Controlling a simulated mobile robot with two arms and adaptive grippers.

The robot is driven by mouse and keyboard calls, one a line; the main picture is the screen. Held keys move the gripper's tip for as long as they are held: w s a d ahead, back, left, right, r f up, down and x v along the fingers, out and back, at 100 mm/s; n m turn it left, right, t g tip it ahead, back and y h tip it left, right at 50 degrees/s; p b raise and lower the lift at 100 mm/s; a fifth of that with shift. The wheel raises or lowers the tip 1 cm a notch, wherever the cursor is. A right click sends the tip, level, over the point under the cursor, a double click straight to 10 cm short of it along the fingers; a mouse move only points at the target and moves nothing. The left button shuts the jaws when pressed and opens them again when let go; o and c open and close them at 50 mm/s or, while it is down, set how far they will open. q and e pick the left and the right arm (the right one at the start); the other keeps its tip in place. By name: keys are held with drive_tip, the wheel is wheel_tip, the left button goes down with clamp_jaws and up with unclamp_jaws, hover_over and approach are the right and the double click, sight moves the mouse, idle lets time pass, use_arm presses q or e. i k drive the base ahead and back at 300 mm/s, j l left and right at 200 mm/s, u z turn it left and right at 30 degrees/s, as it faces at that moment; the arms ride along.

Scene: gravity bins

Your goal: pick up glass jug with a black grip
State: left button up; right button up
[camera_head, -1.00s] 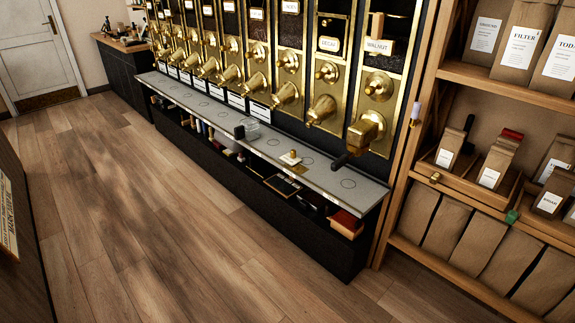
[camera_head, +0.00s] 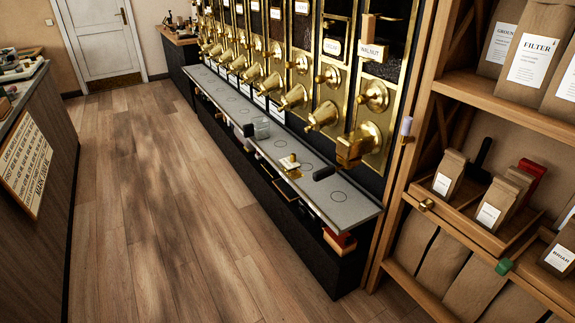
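A clear glass jug (camera_head: 262,128) stands on the grey ledge below the row of brass dispensers. Its black grip (camera_head: 248,130) is on its left side. It looks upright and small at this distance. Neither of my grippers shows in the head view.
The grey ledge (camera_head: 350,207) also bears a small brass-and-white item (camera_head: 290,162) and a black object (camera_head: 323,174). Wooden shelves (camera_head: 480,257) with paper bags stand at right. A counter (camera_head: 30,150) with a sign stands at left. The wooden floor (camera_head: 150,200) between is clear.

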sight(259, 128)
drive_tip(key=i+j+z, duration=0.1)
drive_tip(key=i+j, duration=0.45)
drive_tip(key=j, duration=0.15)
drive_tip(key=i+j+z, duration=0.15)
drive_tip(key=i+j, duration=0.15)
drive_tip(key=i+j+z, duration=0.1)
drive_tip(key=i+j, duration=0.15)
drive_tip(key=j, duration=0.25)
drive_tip(key=i+j, duration=0.25)
drive_tip(key=j, duration=0.15)
drive_tip(key=i+j+z, duration=0.15)
drive_tip(key=j, duration=0.25)
drive_tip(key=i, duration=0.05)
